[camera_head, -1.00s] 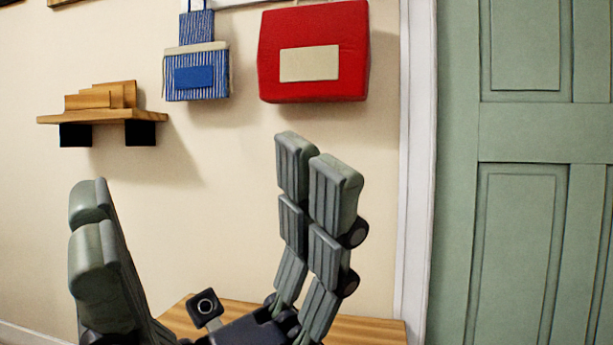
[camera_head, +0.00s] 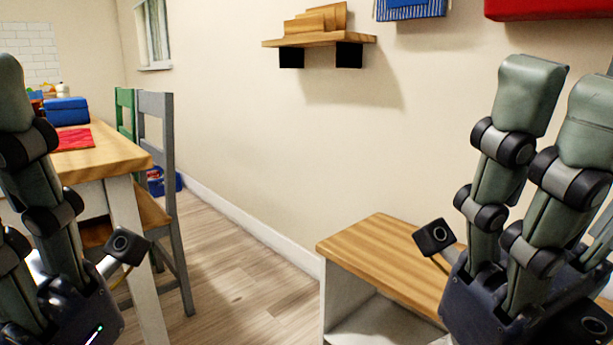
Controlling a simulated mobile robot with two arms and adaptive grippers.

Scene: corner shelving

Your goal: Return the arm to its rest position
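My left gripper (camera_head: 22,110) is at the left edge of the head view, partly cut off, with its grey-green fingers standing upright. It looks open and holds nothing that I can see. My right gripper (camera_head: 548,112) is at the right, its jointed fingers extended upward and its dark palm cut by the lower right edge. It looks open and empty, in front of a low wooden-topped bench (camera_head: 372,250). Part of the bench is hidden behind the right gripper.
A wooden table (camera_head: 110,155) with a blue case (camera_head: 67,111) and a red mat (camera_head: 73,139) stands at left, with a grey chair (camera_head: 167,190) beside it. A wall shelf (camera_head: 320,40) and hanging blue (camera_head: 410,9) and red (camera_head: 555,8) bags are above. Open floor (camera_head: 240,275) lies between.

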